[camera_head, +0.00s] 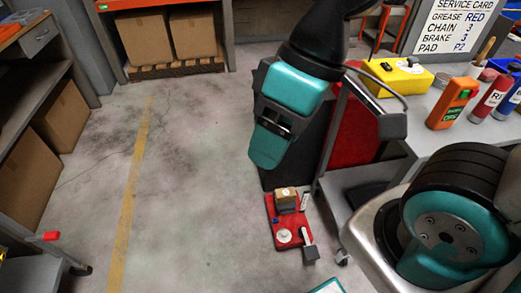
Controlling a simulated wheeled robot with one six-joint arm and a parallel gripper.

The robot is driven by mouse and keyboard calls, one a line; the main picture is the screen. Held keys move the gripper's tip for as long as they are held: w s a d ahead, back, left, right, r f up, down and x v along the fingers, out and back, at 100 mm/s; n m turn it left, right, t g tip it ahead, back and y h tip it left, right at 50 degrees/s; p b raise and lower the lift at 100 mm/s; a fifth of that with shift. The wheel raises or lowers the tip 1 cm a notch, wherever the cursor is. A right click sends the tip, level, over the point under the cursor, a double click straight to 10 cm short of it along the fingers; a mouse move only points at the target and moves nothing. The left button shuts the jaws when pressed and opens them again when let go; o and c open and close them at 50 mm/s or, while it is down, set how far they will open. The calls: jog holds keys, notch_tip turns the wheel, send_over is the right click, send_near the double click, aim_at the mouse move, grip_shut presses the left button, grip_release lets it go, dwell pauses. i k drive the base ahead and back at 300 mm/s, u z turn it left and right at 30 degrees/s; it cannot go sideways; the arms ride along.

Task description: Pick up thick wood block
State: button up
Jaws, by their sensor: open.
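A small tan-brown block (286,195), which looks like the thick wood block, sits at the far end of a low red tray (278,220) near the floor. Its top is lighter, with a small pale mark. My gripper (266,152) is the teal and black end of my arm. It hangs up and left of the block in the picture, apart from it, with nothing seen in it. The fingers are seen at a steep angle, so the gap between them is hard to make out.
The red tray also holds a white disc (284,236) and a dark-ended tool (310,252). A grey bench (436,140) at right carries a yellow case (397,76), an orange device (453,103) and bottles. Shelving with cartons (60,115) stands left. The floor between is clear.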

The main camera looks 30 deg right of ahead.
aim_at(284, 195)
jog(key=z, duration=0.55)
jog(key=k, duration=1.3)
jog(key=u, duration=0.3)
jog(key=i, duration=1.85)
jog(key=z, duration=0.65)
